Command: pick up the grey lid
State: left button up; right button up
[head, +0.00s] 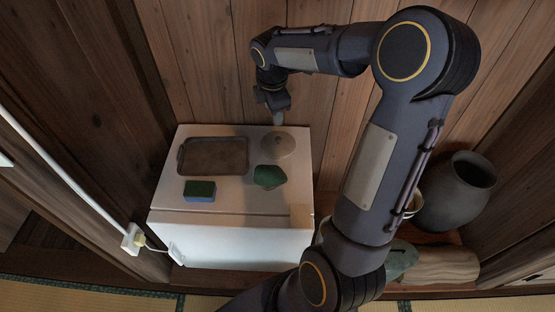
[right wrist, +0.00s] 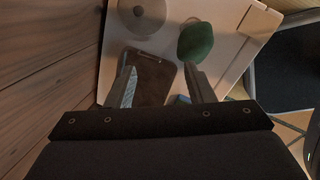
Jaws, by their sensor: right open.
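The grey lid (head: 278,146) is a round, shallow disc with a small knob. It lies on top of a white box-like appliance (head: 235,200), near its back right corner. In the right wrist view the lid (right wrist: 152,14) is cut by the top edge, beyond the fingertips. My right gripper (head: 278,119) hangs fingers-down at the lid's back edge; whether it touches the lid I cannot tell. In the right wrist view its two fingers (right wrist: 159,78) are apart with nothing held between them. My left gripper is not in view.
A dark tray (head: 212,155) lies left of the lid. A green item (head: 269,177) lies in front of the lid, and a blue-green sponge (head: 200,191) sits front left. A wooden wall stands close behind. A dark pot (head: 455,192) stands at right.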

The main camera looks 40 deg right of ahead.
jog(key=w+d+f+n+h+b, duration=0.1)
jog(key=w+d+f+n+b, duration=0.15)
jog(key=f, duration=0.35)
jog(key=w+d+f+n+b, duration=0.1)
jog(key=w+f+n, duration=0.1)
jog(key=w+f, duration=0.25)
jog(key=n+g+b, duration=0.1)
jog(key=n+b, duration=0.1)
send_over(278, 139)
jog(key=a, duration=0.2)
jog(key=x, duration=0.4)
jog(key=a+x, duration=0.1)
jog(key=x, duration=0.2)
jog(key=shift+s+f, duration=0.25)
jog(key=x, duration=0.2)
jog(key=b+x, duration=0.1)
jog(key=x, duration=0.2)
jog(key=shift+s+f, duration=0.2)
jog(key=shift+s, duration=0.05)
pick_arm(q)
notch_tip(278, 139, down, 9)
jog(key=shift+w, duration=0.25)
pick_arm(e)
jog(key=shift+r, duration=0.1)
grip_shut()
